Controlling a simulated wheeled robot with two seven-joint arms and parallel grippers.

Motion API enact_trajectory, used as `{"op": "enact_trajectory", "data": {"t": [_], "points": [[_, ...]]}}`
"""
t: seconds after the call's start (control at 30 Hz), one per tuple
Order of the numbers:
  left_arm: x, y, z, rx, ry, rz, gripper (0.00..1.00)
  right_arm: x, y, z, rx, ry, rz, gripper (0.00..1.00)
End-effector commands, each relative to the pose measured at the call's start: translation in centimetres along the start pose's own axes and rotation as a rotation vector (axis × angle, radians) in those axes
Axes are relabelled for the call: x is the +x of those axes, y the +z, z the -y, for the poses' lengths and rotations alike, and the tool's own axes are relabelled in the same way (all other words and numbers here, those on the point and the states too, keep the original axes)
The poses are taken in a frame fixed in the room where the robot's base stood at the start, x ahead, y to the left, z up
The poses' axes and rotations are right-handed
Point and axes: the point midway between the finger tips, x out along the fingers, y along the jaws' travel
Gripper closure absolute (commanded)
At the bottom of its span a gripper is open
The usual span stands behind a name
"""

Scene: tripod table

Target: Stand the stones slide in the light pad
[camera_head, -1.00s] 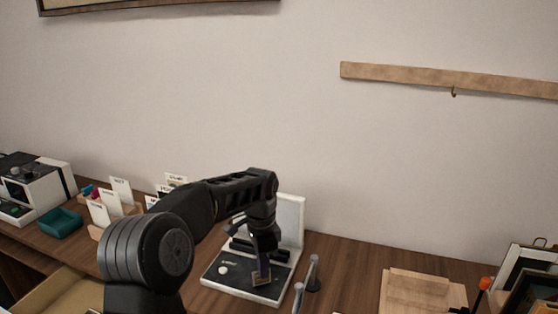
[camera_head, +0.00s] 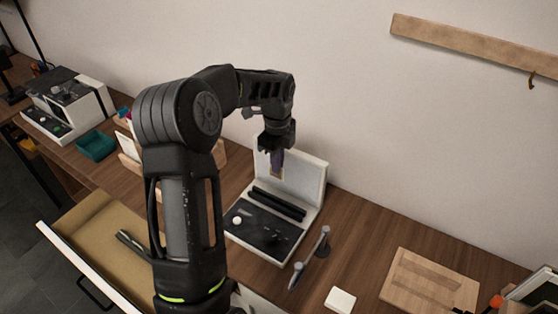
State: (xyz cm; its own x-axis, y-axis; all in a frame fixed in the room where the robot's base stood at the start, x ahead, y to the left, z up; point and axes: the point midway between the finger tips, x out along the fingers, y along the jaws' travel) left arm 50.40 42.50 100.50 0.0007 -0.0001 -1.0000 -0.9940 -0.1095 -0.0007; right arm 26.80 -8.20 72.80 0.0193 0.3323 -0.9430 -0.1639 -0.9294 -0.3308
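The light pad (camera_head: 318,185) stands on the wooden desk, with a pale upright back panel and a dark base (camera_head: 262,228) bearing a white knob and black ridges. My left gripper (camera_head: 277,153) is above the base, in front of the panel. It is shut on a small slide (camera_head: 276,171) with a tan frame, which hangs down from the fingers. The slide appears above the black ridges, apart from them. Its label cannot be read, so I cannot tell whether it is the stones slide. My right gripper is not in view.
A white square block (camera_head: 340,300) and a wooden board (camera_head: 430,283) lie farther right. A teal tray (camera_head: 96,146) and a white device (camera_head: 68,103) are at left. An open drawer (camera_head: 85,225) is at lower left.

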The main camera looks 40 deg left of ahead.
Motion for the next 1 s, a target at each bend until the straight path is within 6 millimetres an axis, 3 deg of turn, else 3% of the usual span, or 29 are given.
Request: {"op": "enact_trajectory", "data": {"t": [0.27, 0.8, 1.0], "points": [[1.4, 0.0, 0.0, -0.001, 0.002, -0.001, 1.00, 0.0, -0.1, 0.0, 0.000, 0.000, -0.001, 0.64], [8.5, 0.0, 0.0, -0.001, 0.001, 0.000, 1.00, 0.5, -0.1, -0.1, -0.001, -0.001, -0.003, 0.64], [9.7, 0.0, 0.0, -0.001, 0.001, 0.000, 1.00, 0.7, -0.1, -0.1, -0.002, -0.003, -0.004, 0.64]]}}
